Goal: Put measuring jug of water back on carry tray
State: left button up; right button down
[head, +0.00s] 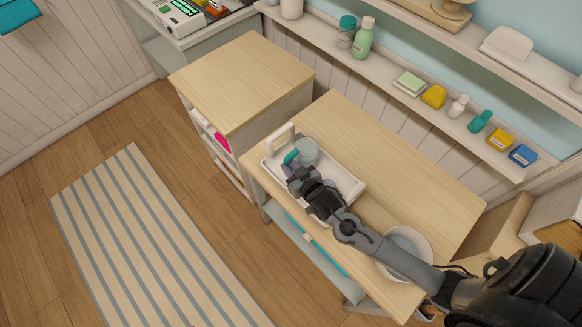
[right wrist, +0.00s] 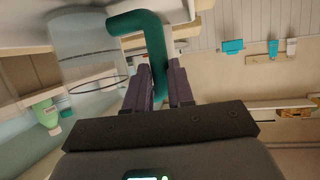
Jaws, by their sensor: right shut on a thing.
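The measuring jug (head: 307,150) is clear with a teal handle. My right gripper (head: 289,168) is shut on that handle. In the right wrist view the purple fingers (right wrist: 160,88) sit on either side of the teal handle (right wrist: 152,40), with the clear jug body (right wrist: 85,45) to its left. The white carry tray (head: 356,189) with an upright end handle lies on the wooden table, and the jug is over its far left part. I cannot tell if the jug touches the tray floor; my gripper and arm hide part of the tray. My left gripper is not in view.
A white basin (head: 425,243) stands on the table (head: 400,165) under my right forearm. The table behind the tray is clear. A wood-topped cabinet (head: 240,75) stands left of it. A wall shelf (head: 385,85) with bottles and boxes runs behind.

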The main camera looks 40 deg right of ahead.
jog(key=shift+f, duration=0.1)
jog(key=c, duration=1)
grip_release()
jog(key=shift+s+r, duration=0.4)
jog(key=shift+s, duration=0.05)
jog(key=s+a+r+n+g, duration=0.1)
jog(key=s+g, duration=0.2)
jog(key=s, duration=0.4)
jog(key=s+a+r+n+g+p, duration=0.1)
jog(key=s+r+g, duration=0.1)
jog(key=s, duration=0.5)
jog(key=s+a+r+g+y, duration=0.1)
jog(key=s+a+r+g, duration=0.1)
jog(key=s+g, duration=0.3)
jog(key=shift+s+n, duration=0.4)
jog(key=shift+s, duration=1.2)
